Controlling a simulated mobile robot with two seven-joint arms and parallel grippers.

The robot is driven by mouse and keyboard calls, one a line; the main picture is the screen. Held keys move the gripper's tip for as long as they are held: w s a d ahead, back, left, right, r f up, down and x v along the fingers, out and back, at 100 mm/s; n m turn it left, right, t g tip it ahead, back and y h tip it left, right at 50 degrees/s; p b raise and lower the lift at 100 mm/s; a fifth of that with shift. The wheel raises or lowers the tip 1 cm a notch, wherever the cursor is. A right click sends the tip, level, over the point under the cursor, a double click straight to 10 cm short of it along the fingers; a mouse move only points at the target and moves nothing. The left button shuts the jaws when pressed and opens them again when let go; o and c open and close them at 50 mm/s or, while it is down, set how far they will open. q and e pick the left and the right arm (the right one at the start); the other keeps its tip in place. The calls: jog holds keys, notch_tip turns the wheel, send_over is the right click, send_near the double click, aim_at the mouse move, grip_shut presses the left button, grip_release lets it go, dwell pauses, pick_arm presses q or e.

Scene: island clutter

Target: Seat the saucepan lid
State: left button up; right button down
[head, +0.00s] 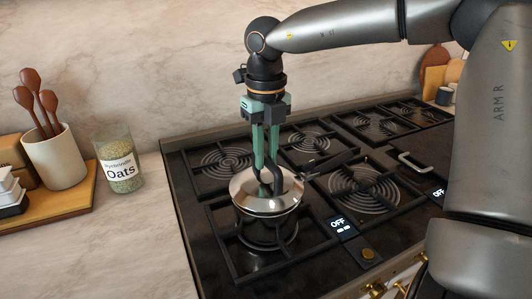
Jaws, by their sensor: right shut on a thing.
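The saucepan (266,230) stands on the front left burner of the black stove. The silver lid (252,200) lies over the top of the saucepan with a dark loop handle. I cannot tell from this angle whether its rim is fully down all round. My right gripper (267,180) comes down from above with green fingers and is shut on the lid's handle. The fingers hide part of the handle. My left gripper is not in view.
The stove (190,222) has several other burners with black grates, all empty. A cutting board (434,66) leans at the back right.

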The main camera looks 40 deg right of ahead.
jog(key=shift+f+b, duration=0.5)
jog(key=shift+f, duration=0.15)
jog(key=c, duration=0.7)
grip_release()
jog(key=shift+r, duration=0.1)
notch_tip(320, 180, up, 12)
jog(key=p, duration=0.1)
jog(key=shift+r, duration=0.25)
